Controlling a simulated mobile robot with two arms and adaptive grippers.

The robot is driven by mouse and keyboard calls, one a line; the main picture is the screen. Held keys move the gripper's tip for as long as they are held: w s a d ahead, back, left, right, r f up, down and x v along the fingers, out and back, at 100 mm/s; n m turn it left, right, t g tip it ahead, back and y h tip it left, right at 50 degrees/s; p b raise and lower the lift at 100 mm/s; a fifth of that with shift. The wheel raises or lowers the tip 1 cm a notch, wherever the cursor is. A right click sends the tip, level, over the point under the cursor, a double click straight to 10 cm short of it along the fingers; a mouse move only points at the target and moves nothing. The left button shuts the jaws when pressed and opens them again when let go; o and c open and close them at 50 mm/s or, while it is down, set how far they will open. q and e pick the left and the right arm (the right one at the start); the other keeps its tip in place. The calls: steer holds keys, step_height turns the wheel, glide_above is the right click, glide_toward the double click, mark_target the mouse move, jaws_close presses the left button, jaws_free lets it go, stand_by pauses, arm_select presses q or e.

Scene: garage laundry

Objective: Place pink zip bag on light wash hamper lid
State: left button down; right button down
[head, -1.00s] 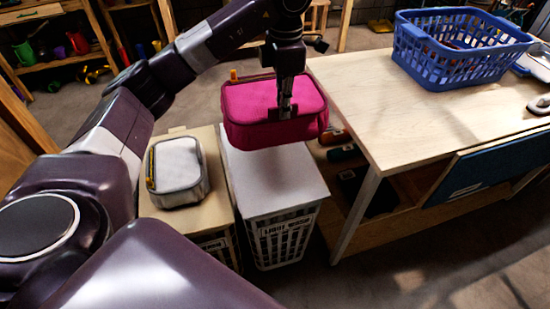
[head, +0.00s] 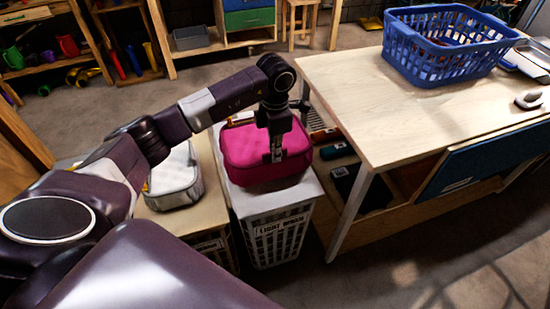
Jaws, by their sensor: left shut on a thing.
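The pink zip bag (head: 247,155) is upright over the white lid (head: 262,203) of the light wash hamper (head: 278,238). Its underside is at or very close to the lid, and I cannot tell whether it touches. The bag hides most of the lid; a strip of it shows in front. My left gripper (head: 277,150) points down and is shut on the near right side of the bag. My right gripper is not in view.
A second hamper with a tan lid (head: 178,220) stands to the left, with a grey zip bag (head: 172,178) on it, partly behind my arm. A wooden table (head: 400,115) with a blue basket (head: 445,45) stands close on the right.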

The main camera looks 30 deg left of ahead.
arm_select(q)
step_height(320, 180, down, 3)
steer(key=shift+r, duration=0.15)
steer(key=shift+f, duration=0.3)
steer(key=c, duration=2.1)
jaws_free()
steer(key=shift+r, duration=0.25)
step_height(320, 180, up, 12)
steer(key=shift+d+f+b, duration=0.1)
steer(key=shift+f+b, duration=0.05)
steer(key=shift+b, duration=0.5)
